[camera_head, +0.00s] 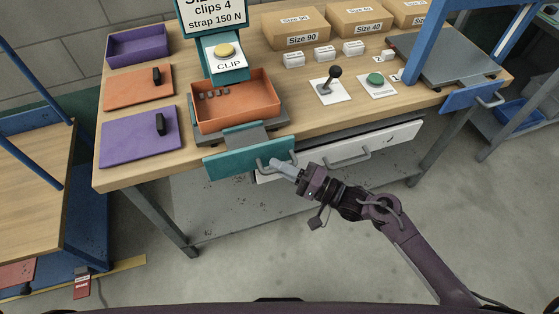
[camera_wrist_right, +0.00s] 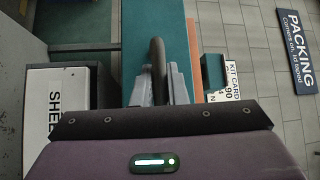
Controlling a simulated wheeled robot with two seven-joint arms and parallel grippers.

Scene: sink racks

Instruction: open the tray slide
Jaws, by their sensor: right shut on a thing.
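The tray slide has a teal front panel (camera_head: 235,158) at the front edge of the bench, with a grey plate (camera_head: 246,136) behind it. An orange tray (camera_head: 240,108) with several small grey pieces sits behind that plate. A dark bar handle (camera_head: 268,163) is on the teal front. My right gripper (camera_head: 273,163) is at this handle, shut on it. In the right wrist view the handle (camera_wrist_right: 157,62) stands between the two grey fingers (camera_wrist_right: 160,85), with the teal panel (camera_wrist_right: 160,25) behind. My left gripper is not in view.
A white drawer front (camera_head: 340,152) with handles is right beside the teal panel, under the bench top. A blue-fronted slide (camera_head: 472,97) is at the bench's right. Purple and orange lids (camera_head: 140,138) lie at the left. The floor in front is clear near my arm.

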